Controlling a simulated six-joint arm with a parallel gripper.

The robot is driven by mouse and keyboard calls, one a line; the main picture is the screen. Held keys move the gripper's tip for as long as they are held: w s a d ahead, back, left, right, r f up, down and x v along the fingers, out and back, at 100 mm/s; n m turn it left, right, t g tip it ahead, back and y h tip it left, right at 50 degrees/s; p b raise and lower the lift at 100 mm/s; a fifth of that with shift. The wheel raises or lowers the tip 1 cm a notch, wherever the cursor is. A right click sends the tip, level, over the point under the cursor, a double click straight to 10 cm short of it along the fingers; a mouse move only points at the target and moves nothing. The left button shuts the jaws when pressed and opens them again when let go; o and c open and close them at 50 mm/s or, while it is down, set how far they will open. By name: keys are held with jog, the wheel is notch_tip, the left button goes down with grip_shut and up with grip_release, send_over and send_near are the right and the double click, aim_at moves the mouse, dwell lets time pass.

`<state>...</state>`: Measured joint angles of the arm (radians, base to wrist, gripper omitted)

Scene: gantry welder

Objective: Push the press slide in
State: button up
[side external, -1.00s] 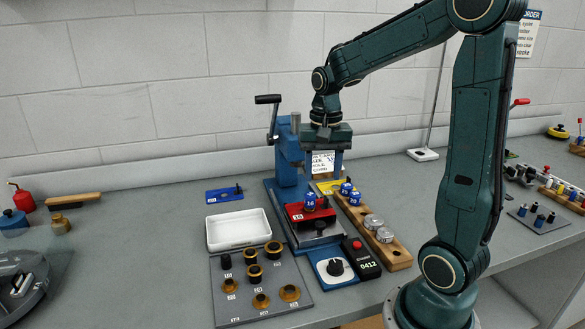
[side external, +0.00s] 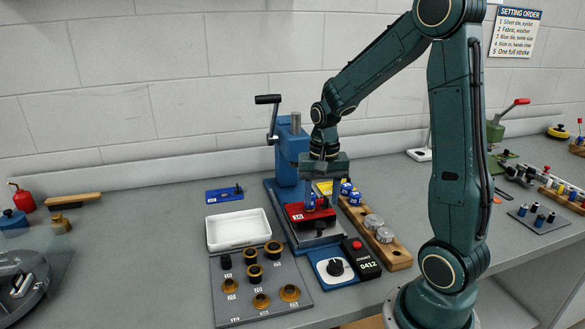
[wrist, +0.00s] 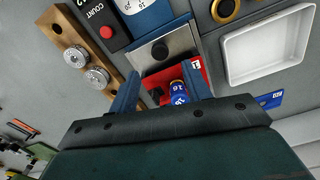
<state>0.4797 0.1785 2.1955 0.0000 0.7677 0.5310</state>
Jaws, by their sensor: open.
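The blue press (side external: 288,150) stands at the middle of the bench with its lever up at the left. Its red slide (side external: 297,213) sits forward on the metal track (side external: 316,238), in front of the press column; it also shows in the wrist view (wrist: 193,66). A blue die marked 16 (wrist: 178,92) stands upright on the slide. A black knob (wrist: 158,51) shows at the slide's front. My gripper (side external: 321,204) points down over the slide, fingers apart; in the wrist view its open fingers (wrist: 160,88) straddle the slide area. Contact cannot be told.
A wooden block with silver dies (side external: 385,236) and blue dies lies right of the press. The counter box (side external: 362,262) is at front right. A white tray (side external: 238,230) and a grey plate with brass dies (side external: 222,292) lie left. A setting-order sign (side external: 515,33) hangs behind.

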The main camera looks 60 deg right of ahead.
aim_at(320, 223)
jog(key=shift+f, duration=3.45)
grip_shut()
